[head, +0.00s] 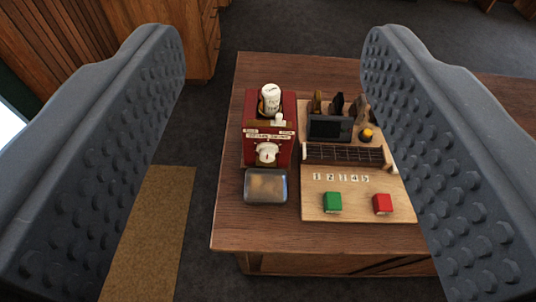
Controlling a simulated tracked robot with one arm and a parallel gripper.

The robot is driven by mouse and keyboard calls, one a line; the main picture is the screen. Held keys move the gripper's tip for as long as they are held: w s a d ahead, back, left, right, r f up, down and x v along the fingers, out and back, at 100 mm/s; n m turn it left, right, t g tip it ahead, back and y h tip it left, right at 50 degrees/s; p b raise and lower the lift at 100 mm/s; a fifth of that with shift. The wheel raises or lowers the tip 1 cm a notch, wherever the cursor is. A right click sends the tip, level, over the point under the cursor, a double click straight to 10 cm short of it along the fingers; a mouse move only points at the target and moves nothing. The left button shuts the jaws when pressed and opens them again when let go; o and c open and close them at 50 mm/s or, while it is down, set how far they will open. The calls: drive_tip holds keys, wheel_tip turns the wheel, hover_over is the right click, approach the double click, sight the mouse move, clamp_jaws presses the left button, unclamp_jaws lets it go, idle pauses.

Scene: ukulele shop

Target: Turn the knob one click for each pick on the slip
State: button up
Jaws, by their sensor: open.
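A red box (255,111) stands on the wooden table, with a white knob (266,153) on its front. Small pale labels sit above the knob; their writing is too small to read. A white cylinder with dark marks (271,98) stands on top of the box. My gripper (272,60) is open and empty, its two dark studded fingers framing the table on the left and right. The box and knob show between them, apart from the fingers. I cannot make out a slip or count any picks on it.
A metal tray (265,186) sits in front of the box. To the right, a wooden board (358,211) carries number cards, a green block (332,203), a red block (382,204), a fretboard strip (343,154) and a dark screen (330,128). The right finger hides the table's right part.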

drive_tip(key=w+a+f+n+b, duration=0.1)
drive_tip(key=w+f+b, duration=0.3)
drive_tip(key=f, duration=0.8)
drive_tip(key=w+f+n+b, duration=0.1)
drive_tip(key=w+f+b, duration=0.35)
drive_tip(key=f, duration=0.75)
drive_tip(key=n+t+h+p, duration=0.1)
drive_tip(key=n+t+p, duration=0.1)
drive_tip(key=p, duration=0.1)
approach(266, 159)
drive_tip(key=shift+w+d+f, duration=0.1)
drive_tip(key=shift+w+d, duration=0.05)
drive_tip(key=shift+w, duration=2.1)
drive_tip(key=shift+w+d+f, duration=0.1)
drive_tip(key=shift+w, duration=2.2)
drive_tip(key=shift+r, duration=0.1)
drive_tip(key=c, duration=0.9)
drive_tip(key=shift+c, duration=0.2)
